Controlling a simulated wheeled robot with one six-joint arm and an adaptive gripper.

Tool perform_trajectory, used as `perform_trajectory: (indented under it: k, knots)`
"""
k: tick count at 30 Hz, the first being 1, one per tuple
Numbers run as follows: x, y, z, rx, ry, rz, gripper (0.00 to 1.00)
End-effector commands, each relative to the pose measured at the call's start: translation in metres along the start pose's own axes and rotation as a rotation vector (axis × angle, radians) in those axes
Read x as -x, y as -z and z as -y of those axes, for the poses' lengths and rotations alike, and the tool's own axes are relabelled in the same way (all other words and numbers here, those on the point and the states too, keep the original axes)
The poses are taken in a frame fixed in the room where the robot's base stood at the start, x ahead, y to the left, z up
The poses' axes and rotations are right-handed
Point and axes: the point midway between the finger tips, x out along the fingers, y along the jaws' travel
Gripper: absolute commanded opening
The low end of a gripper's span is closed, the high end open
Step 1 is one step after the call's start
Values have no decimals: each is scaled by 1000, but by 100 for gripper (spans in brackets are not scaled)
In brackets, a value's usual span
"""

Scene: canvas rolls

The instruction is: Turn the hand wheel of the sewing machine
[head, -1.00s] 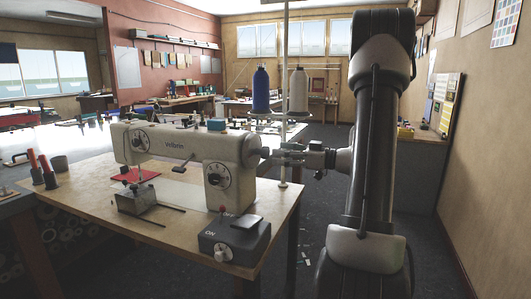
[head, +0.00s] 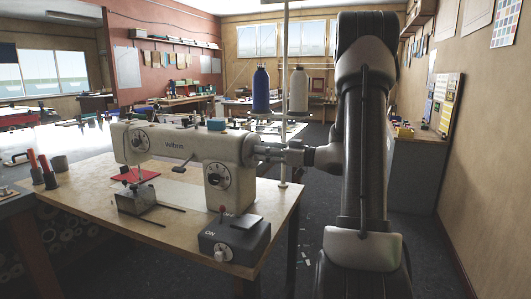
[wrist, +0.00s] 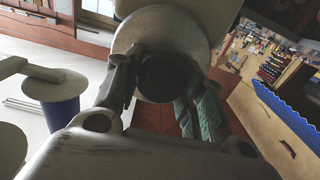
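The white sewing machine (head: 175,147) stands on a wooden table. Its pale round hand wheel (head: 249,149) is on the right end, partly hidden by my gripper in the head view. The wheel fills the top middle of the wrist view (wrist: 148,38), with a dark round centre (wrist: 165,77). My gripper (head: 262,151) is at the wheel, reaching in from the right. In the wrist view its two fingers (wrist: 162,82) are spread, one on each side of the dark centre. I cannot tell whether they touch it.
A control box (head: 234,240) with ON and OFF marks sits at the table's front edge. Blue (head: 261,90) and pale (head: 299,90) thread spools stand behind the wheel, by a thin upright pole (head: 284,60). Red-handled tools (head: 46,170) stand at the left.

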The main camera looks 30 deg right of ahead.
Motion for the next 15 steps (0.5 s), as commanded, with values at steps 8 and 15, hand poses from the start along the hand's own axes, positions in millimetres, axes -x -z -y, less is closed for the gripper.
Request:
perform_trajectory:
  k: [8, 15]
  knots:
    - [0, 0, 0, -22, 0, 0, 16]
    - [0, 0, -1, -131, 0, 0, 16]
